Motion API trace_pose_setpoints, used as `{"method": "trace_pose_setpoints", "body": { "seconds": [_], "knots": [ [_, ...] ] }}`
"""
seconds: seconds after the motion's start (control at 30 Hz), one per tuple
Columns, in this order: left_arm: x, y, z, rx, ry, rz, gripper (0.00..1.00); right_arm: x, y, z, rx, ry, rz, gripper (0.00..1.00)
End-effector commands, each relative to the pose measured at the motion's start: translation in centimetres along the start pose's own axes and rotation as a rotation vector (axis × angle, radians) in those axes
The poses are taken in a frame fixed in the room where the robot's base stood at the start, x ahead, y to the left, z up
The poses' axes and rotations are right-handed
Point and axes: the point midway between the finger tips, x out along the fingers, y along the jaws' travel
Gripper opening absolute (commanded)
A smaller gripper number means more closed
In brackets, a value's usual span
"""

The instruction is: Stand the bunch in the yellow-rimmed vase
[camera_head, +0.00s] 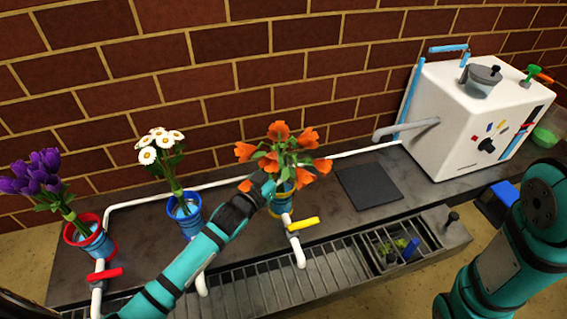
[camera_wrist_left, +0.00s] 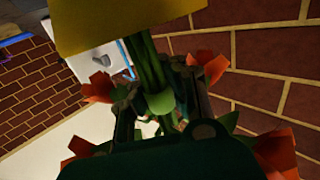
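The orange bunch (camera_head: 283,155) has green stems and stands almost upright at the yellow-rimmed vase (camera_head: 281,204), a blue vase on the counter. My left gripper (camera_head: 266,188) is at its stems, just above the rim and partly hiding it. In the left wrist view, the stems (camera_wrist_left: 150,65) and a green band (camera_wrist_left: 160,103) lie between the fingers of my left gripper (camera_wrist_left: 162,108). The stems pass behind a yellow surface, seemingly the rim. Whether the fingers press on the stems is unclear. My right gripper is out of view.
A blue-rimmed vase (camera_head: 188,217) with white flowers and a red-rimmed vase (camera_head: 91,243) with purple flowers stand left. A yellow-handled tap (camera_head: 300,225) is close in front. A white machine (camera_head: 455,130) stands right, beyond a dark mat (camera_head: 368,187).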

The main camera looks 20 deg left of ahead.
Motion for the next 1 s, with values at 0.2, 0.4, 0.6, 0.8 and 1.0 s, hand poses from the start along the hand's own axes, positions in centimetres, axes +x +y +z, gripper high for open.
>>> {"method": "trace_pose_setpoints", "body": {
  "seconds": [0.2, 0.4, 0.6, 0.8, 1.0],
  "knots": [
    [0.0, 0.0, -0.1, 0.000, 0.001, 0.000, 0.23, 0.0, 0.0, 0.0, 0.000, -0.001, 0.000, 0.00],
    [0.0, 0.0, 0.0, 0.000, 0.001, 0.000, 0.33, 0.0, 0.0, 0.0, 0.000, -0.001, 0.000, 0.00],
    [-0.4, 0.0, 0.1, -0.001, -0.002, 0.000, 0.33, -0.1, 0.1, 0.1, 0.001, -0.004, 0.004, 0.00],
    [-3.4, 0.0, 0.2, 0.000, -0.004, 0.000, 0.33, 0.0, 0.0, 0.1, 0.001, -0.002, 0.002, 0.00],
    [-7.8, 0.0, 0.2, -0.001, -0.004, 0.000, 0.33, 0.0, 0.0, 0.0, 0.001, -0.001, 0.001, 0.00]
  ]
}}
